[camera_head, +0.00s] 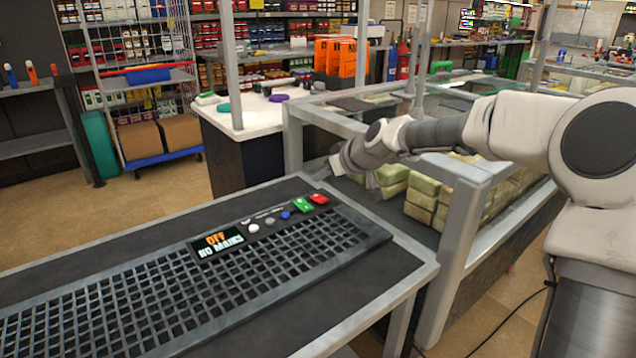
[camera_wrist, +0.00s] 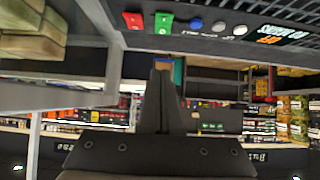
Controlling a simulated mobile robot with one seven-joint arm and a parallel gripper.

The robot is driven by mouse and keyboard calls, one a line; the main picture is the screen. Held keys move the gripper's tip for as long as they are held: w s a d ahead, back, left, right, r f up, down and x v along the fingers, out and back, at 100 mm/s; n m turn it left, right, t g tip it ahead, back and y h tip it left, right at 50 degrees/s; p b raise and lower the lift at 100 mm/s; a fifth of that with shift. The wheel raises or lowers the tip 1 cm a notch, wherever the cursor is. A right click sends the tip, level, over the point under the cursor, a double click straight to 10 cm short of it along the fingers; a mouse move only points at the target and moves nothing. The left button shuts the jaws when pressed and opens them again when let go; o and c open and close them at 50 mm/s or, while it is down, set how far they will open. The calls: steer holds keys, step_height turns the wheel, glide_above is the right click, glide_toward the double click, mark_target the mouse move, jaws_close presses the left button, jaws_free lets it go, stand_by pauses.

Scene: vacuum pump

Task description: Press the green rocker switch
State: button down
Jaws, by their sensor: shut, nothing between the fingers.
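The green rocker switch (camera_head: 303,204) sits on the top of the pump panel (camera_head: 160,275), between a red switch (camera_head: 319,198) and a blue button (camera_head: 286,215). In the wrist view the green switch (camera_wrist: 163,21) is near the top edge, beside the red switch (camera_wrist: 133,20). My gripper (camera_head: 326,171) is past the panel's far right end, apart from the switch. It is shut and empty; its fingers (camera_wrist: 163,66) point up in the wrist view, below the switch row. A display (camera_head: 218,241) on the panel reads "OFF NO MAINS".
A grey metal frame (camera_head: 462,235) holding stacked yellowish blocks (camera_head: 425,190) stands right of the panel, close under my arm. A white-topped counter (camera_head: 245,125) is behind. The space above the panel is clear.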

steer(key=b, duration=0.2)
glide_above(302, 202)
steer(key=s+d, duration=0.1)
steer(key=s, duration=0.1)
step_height(302, 202, down, 5)
steer(key=shift+d+f, duration=0.1)
steer(key=shift+f, duration=0.05)
steer(key=shift+w+f+b, duration=0.15)
steer(key=shift+f+b, duration=0.15)
steer(key=shift+f, duration=0.75)
steer(key=shift+w+f+b, duration=0.15)
steer(key=shift+f+b, duration=0.1)
steer(key=shift+f, duration=0.75)
steer(key=shift+a+r+p, duration=0.15)
steer(key=shift+a+p, duration=0.1)
steer(key=shift+p, duration=0.45)
steer(key=shift+w+p, duration=0.1)
steer(key=shift+p, duration=0.4)
steer(key=shift+f+b, duration=0.35)
steer(key=shift+f, duration=0.05)
steer(key=shift+r, duration=0.1)
steer(key=shift+w+a+r+p, duration=0.15)
steer(key=shift+w+a+p, duration=0.3)
steer(key=shift+w, duration=0.2)
